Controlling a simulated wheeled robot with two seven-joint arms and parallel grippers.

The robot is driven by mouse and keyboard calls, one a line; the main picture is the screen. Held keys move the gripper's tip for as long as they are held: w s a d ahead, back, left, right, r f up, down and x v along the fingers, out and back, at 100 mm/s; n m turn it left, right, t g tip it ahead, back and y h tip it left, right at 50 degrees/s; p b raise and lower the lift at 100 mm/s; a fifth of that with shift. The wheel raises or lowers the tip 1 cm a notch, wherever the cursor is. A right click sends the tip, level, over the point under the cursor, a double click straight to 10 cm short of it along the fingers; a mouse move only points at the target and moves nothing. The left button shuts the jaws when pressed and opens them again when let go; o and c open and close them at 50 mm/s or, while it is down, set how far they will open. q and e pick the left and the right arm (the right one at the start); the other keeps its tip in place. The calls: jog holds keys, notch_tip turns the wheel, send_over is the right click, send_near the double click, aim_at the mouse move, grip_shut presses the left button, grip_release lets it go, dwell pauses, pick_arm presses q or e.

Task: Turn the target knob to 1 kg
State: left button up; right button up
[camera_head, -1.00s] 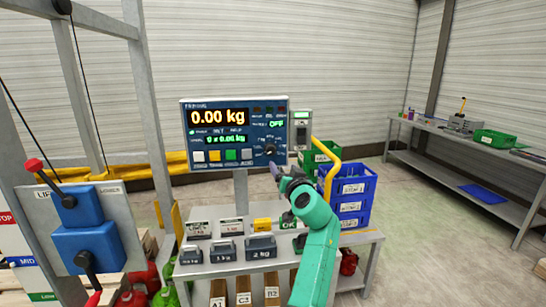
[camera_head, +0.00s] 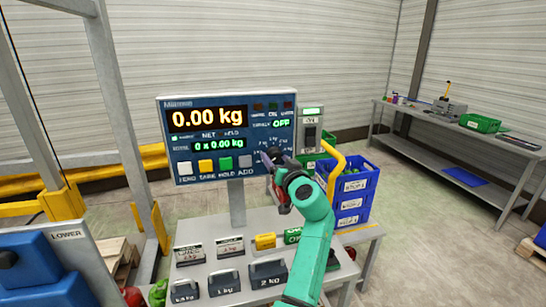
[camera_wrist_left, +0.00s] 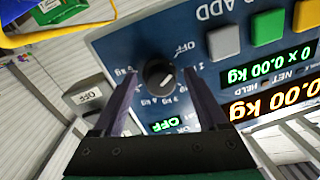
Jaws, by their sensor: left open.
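The target knob (camera_wrist_left: 158,76) is black and round, with a pale pointer mark. It sits on the blue scale panel (camera_head: 166,150), ringed by OFF and kg labels. The green target readout shows OFF in the head view (camera_head: 281,124) and the left wrist view (camera_wrist_left: 163,124). The main display (camera_head: 207,118) reads 0.00 kg. My left gripper (camera_head: 271,158) is open in front of the knob. In the left wrist view, its two dark fingers stand on either side of the knob; contact cannot be told. The wrist view is upside down. My right gripper is not in view.
Grey weights (camera_head: 225,284) stand on the table below the panel. A grey switch box (camera_head: 311,130) is right of the panel, near a yellow curved rail (camera_head: 336,160). Blue crates (camera_head: 350,190) stand behind my arm. A blue lever box (camera_head: 38,268) is at lower left.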

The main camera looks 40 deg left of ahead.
pick_arm(q)
jog(key=shift+d+r, duration=0.15)
jog(key=shift+d, duration=0.15)
jog(key=shift+s+d+r, duration=0.1)
jog(key=shift+s+d, duration=0.05)
jog(key=shift+d, duration=0.05)
jog(key=c, duration=0.5)
grip_shut()
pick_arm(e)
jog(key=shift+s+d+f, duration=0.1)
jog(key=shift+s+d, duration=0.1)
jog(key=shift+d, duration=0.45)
